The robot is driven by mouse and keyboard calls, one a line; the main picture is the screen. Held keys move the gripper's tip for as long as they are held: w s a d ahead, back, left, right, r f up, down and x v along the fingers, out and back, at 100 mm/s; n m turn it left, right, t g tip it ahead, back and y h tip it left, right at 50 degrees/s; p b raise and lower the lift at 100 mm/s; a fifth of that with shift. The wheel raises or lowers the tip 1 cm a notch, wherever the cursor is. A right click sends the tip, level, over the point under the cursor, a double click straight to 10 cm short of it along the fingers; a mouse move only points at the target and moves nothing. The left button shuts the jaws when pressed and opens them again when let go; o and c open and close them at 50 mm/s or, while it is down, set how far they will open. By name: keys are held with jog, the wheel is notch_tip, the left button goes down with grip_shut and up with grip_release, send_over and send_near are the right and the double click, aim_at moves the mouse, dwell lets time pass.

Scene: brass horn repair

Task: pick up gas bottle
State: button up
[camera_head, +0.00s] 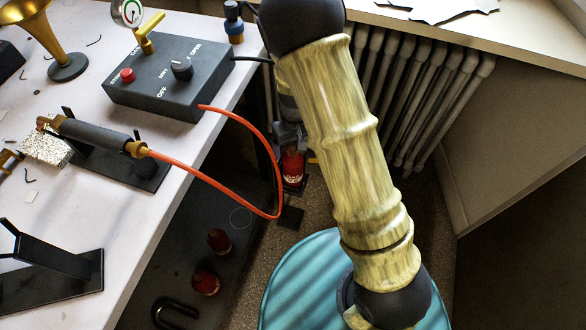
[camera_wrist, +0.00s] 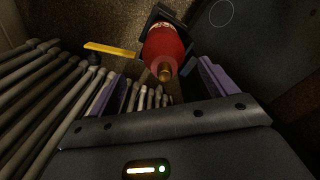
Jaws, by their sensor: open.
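A red gas bottle with a brass tip (camera_wrist: 165,52) shows at the top middle of the wrist view, beside a dark block-like holder. In the head view, a red bottle (camera_head: 292,166) shows just below my gripper (camera_head: 289,140), partly covered. In the wrist view my gripper (camera_wrist: 166,88) is open, with its purple finger pads apart to the left and right. The bottle appears between and beyond the pads; I see no contact. Its lower part is hidden.
Two more red bottles (camera_head: 219,240) (camera_head: 206,282) stand on a dark lower surface. The worktable (camera_head: 60,195) holds a control box (camera_head: 170,75) and a torch (camera_head: 95,135), whose orange hose (camera_head: 210,182) hangs near my gripper. A ribbed radiator (camera_head: 430,90) and teal round top (camera_head: 300,275) are close.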

aim_at(293, 155)
jog(key=f, duration=0.1)
jog(key=f+b, duration=0.1)
jog(key=f, duration=0.1)
jog(key=f+b, duration=0.1)
jog(key=f, duration=0.1)
jog(key=shift+s+a+f, duration=0.1)
jog(key=shift+s+a, duration=0.1)
jog(key=shift+s, duration=0.05)
jog(key=c, duration=1.8)
jog(key=shift+r, duration=0.2)
notch_tip(293, 155, up, 18)
jog(key=p, duration=0.6)
jog(key=shift+f, duration=0.1)
